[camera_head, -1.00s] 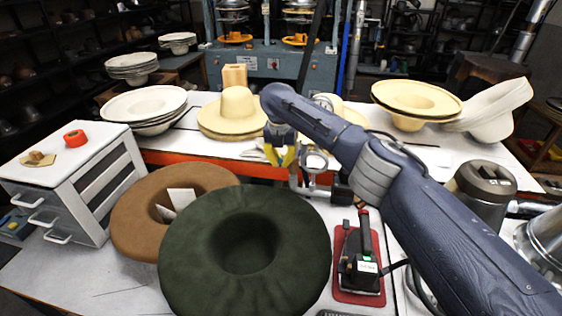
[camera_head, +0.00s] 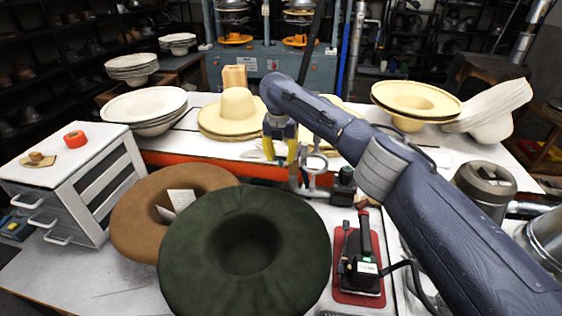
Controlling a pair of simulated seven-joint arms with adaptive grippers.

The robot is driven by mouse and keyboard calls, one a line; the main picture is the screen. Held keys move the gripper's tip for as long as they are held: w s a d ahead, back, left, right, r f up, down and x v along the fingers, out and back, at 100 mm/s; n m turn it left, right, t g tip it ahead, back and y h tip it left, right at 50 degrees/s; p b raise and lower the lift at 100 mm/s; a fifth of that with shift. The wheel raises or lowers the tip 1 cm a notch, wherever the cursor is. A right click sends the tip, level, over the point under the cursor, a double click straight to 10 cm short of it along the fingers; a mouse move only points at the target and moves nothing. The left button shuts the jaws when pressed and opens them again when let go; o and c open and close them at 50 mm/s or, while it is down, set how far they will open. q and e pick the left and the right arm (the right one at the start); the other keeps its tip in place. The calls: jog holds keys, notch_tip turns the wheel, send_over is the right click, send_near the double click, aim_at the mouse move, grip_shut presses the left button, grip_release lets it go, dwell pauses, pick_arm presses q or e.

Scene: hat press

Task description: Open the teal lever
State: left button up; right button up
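My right gripper (camera_head: 280,152) hangs down from my arm, which crosses the view from the lower right. Its yellow fingers look spread apart, with nothing seen between them. Just right of the fingers stands a metal pipe fitting (camera_head: 306,180), partly behind the gripper and arm. A small dark fitting (camera_head: 343,177) sits at its right. I cannot make out a clearly teal lever; it may be small or hidden behind my arm. Whether the fingers touch the fitting cannot be told. My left gripper is not in view.
A dark green hat (camera_head: 290,265) and a brown hat (camera_head: 130,215) lie in front, left of an iron on a red pad (camera_head: 375,290). A white drawer cabinet (camera_head: 90,190) stands left. Straw hats (camera_head: 236,112) stand on the rear table. A metal canister (camera_head: 485,183) is right.

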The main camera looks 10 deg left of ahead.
jog(key=r, duration=0.3)
jog(key=s+r, duration=0.1)
jog(key=r, duration=0.4)
jog(key=shift+s+r, duration=0.15)
jog(key=shift+r, duration=0.15)
